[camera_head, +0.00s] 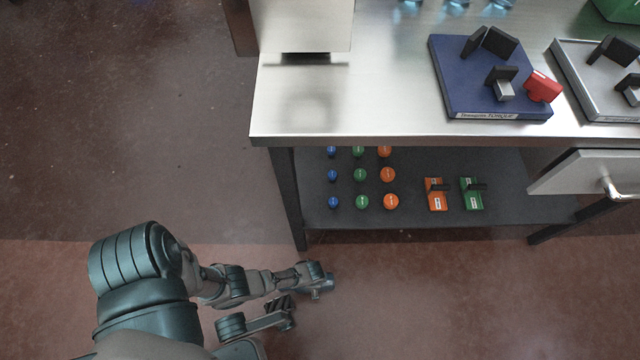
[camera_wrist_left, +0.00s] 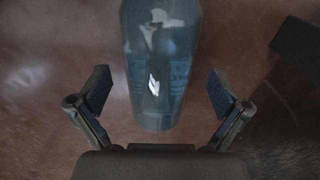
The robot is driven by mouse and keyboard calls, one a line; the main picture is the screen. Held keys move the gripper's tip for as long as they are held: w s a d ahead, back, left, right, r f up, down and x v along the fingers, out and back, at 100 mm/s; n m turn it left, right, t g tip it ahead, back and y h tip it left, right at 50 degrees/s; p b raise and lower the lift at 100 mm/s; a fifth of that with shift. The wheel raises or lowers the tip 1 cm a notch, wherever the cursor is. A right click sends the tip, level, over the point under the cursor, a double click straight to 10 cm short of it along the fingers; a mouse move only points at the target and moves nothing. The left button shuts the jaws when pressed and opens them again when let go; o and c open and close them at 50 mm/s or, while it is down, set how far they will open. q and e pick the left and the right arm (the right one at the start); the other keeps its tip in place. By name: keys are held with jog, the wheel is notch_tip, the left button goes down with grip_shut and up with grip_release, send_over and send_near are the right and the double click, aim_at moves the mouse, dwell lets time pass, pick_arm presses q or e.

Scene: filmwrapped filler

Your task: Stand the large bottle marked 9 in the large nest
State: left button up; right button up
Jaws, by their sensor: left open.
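A blue see-through bottle (camera_wrist_left: 160,45) fills the middle of the left wrist view, with its rounded lower end toward my palm and its other end cut off by the top edge. A pale mark shows on it, but I cannot read a 9. My left gripper (camera_wrist_left: 159,84) is open, one finger on each side of the bottle, with gaps to both. In the head view my left gripper (camera_head: 312,284) is low over the floor, in front of the table; a small bluish shape there is too unclear to name. I cannot pick out the large nest. My right gripper is out of view.
The steel table (camera_head: 370,105) carries a blue board (camera_head: 465,95) with black blocks, a red block (camera_head: 542,86) and a grey board (camera_head: 590,80). Several blue bottles (camera_head: 455,3) stand at the top edge. The lower shelf (camera_head: 415,213) holds coloured balls. A drawer (camera_head: 580,172) sticks out right.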

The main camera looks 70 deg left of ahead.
pick_arm(q)
jog(key=shift+s+d+f+b, duration=0.1)
jog(key=shift+s+f+b, duration=0.15)
jog(key=shift+f, duration=0.35)
jog(key=shift+s+f+b, duration=0.15)
jog(key=shift+s+f, duration=0.15)
jog(key=shift+f, duration=0.25)
jog(key=shift+w+f+b, duration=0.25)
jog(key=shift+f+b, duration=0.1)
jog(key=shift+w, duration=0.15)
jog(key=shift+a, duration=0.2)
jog(key=shift+c, duration=0.5)
jog(key=shift+d+r, duration=0.1)
jog(key=c, duration=1.7)
